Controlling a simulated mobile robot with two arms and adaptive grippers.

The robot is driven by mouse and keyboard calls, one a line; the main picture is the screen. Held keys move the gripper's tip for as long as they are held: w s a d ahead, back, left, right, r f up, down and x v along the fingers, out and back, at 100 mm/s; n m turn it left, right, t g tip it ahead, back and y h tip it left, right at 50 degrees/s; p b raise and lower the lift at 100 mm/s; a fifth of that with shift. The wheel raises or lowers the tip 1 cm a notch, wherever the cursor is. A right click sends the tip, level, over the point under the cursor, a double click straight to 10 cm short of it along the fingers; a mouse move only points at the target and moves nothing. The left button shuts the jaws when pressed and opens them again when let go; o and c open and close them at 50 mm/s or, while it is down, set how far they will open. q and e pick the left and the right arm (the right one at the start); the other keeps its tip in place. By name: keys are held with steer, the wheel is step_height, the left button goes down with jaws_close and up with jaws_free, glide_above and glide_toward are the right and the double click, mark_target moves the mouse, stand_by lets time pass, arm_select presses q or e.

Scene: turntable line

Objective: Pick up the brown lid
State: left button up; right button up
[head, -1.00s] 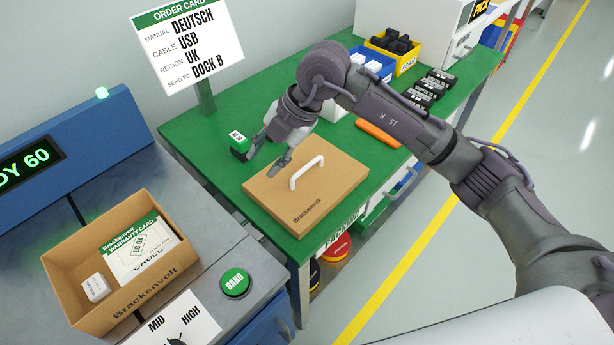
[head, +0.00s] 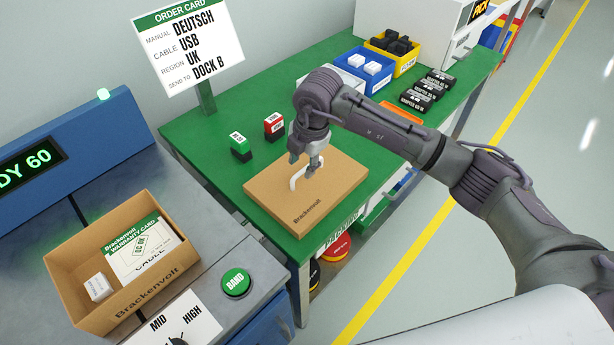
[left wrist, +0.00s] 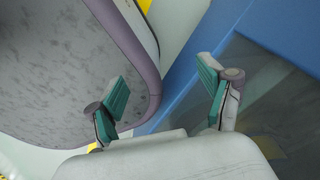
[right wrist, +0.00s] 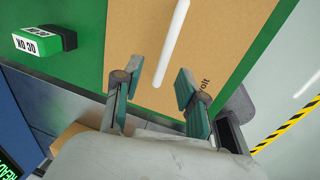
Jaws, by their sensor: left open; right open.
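The brown lid (head: 318,205) with a white bar handle (head: 296,178) lies flat on the green table; "Brackenvolt" is printed near its front edge. My right gripper (head: 305,165) is over the lid at the handle. In the right wrist view the lid (right wrist: 215,40) fills the middle, and the handle (right wrist: 172,45) runs up from between the open fingers of my right gripper (right wrist: 155,95). I cannot tell whether a finger touches the handle. My left gripper (left wrist: 165,100) is open and empty, seen only in the left wrist view.
An open Brackenvolt box (head: 150,295) with a card and a white block stands on the grey bench at left. A green-and-black block (head: 240,147) and a red-and-black block (head: 274,126) stand behind the lid. Blue (head: 360,66) and yellow (head: 408,62) bins are farther back.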

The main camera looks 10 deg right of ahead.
mark_target(304, 169)
steer(key=f, duration=0.2)
steer(key=w+f, duration=0.1)
steer(key=f, duration=0.1)
steer(key=shift+d+f, duration=0.1)
steer(key=shift+d, duration=0.05)
jaws_close()
